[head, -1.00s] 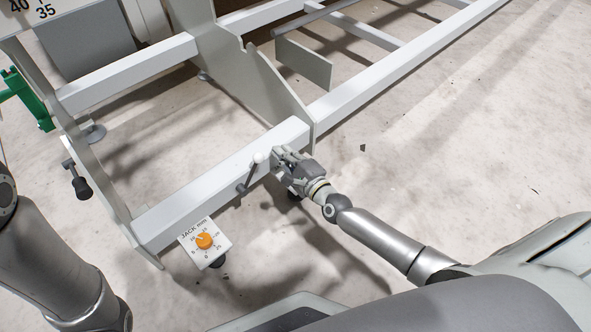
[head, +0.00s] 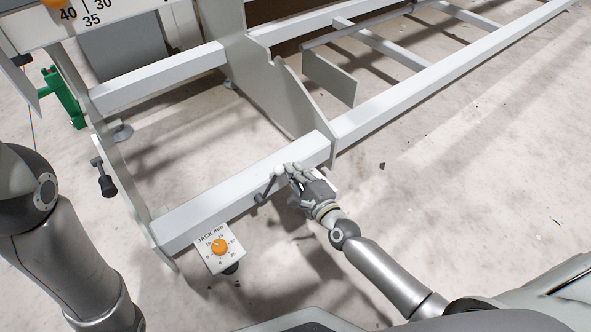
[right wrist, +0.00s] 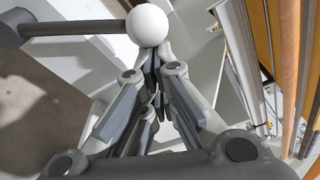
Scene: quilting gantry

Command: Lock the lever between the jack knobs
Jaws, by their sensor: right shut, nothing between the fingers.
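The lever (head: 268,186) has a dark shaft and a white ball end, and is mounted on the white front rail. Its shaft leans up and to the right in the head view. The ball (right wrist: 147,25) is large at the top of the right wrist view, just beyond my fingertips. My right gripper (head: 292,170) is shut and empty, right beside the ball; whether it touches is unclear. An orange jack knob (head: 219,246) sits on a white "JACK mm" dial plate (head: 213,262) left of the lever. Another orange knob (head: 55,3) is cut off at the top left. My left gripper is out of view.
The white front rail (head: 225,200) runs behind the lever to a grey upright plate (head: 275,95). A dark-handled crank (head: 106,185) is on the left end plate, with a green clamp-like part (head: 65,98) beyond. The concrete floor (head: 480,190) at right is open.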

